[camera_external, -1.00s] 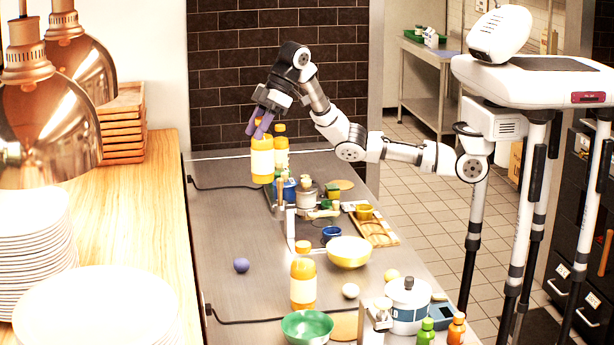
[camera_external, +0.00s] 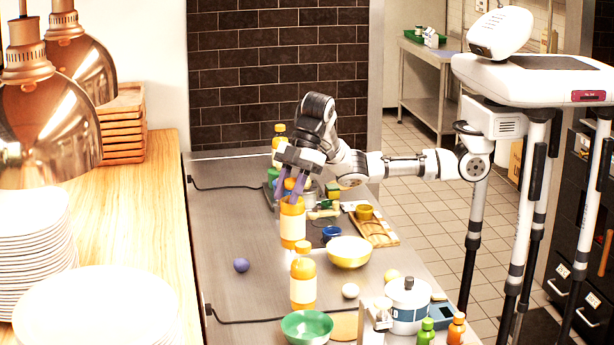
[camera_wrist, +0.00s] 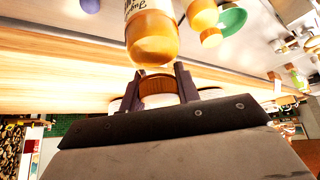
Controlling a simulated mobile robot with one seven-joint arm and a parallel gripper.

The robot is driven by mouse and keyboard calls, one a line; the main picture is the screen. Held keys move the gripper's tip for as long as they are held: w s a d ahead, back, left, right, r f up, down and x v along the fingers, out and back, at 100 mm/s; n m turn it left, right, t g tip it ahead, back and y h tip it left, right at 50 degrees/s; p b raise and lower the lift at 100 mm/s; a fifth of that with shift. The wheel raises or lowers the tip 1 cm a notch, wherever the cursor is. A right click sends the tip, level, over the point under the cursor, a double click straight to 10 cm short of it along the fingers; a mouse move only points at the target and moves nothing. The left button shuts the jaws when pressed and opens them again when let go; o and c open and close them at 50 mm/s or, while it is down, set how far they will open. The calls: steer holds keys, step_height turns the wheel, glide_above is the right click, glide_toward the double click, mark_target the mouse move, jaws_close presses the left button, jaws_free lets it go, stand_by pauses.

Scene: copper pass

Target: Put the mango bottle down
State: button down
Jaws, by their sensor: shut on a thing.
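My gripper (camera_external: 292,190) is over the steel counter, fingers pointing down, shut on the top of an orange bottle with a white label, the mango bottle (camera_external: 292,222). The bottle hangs roughly upright; I cannot tell whether its base touches the counter. A similar orange bottle (camera_external: 303,278) stands just in front of it, and another (camera_external: 279,138) stands at the back, partly behind my gripper. In the wrist view, my gripper (camera_wrist: 158,82) has a finger on each side of the held bottle (camera_wrist: 158,100).
The steel counter (camera_external: 225,205) is mostly clear on the left, with a purple ball (camera_external: 241,265) there. A yellow bowl (camera_external: 348,252) and a blue cup (camera_external: 331,234) stand to the right. A green bowl (camera_external: 307,327) is at the front. A black cable crosses the front.

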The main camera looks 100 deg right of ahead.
mark_target(285, 242)
step_height(285, 242, down, 10)
steer(key=shift+f+p, duration=0.15)
steer(key=shift+p, duration=0.6)
steer(key=shift+f, duration=0.15)
steer(key=c, duration=1)
jaws_free()
steer(key=b+v, duration=0.2)
steer(key=v, duration=1)
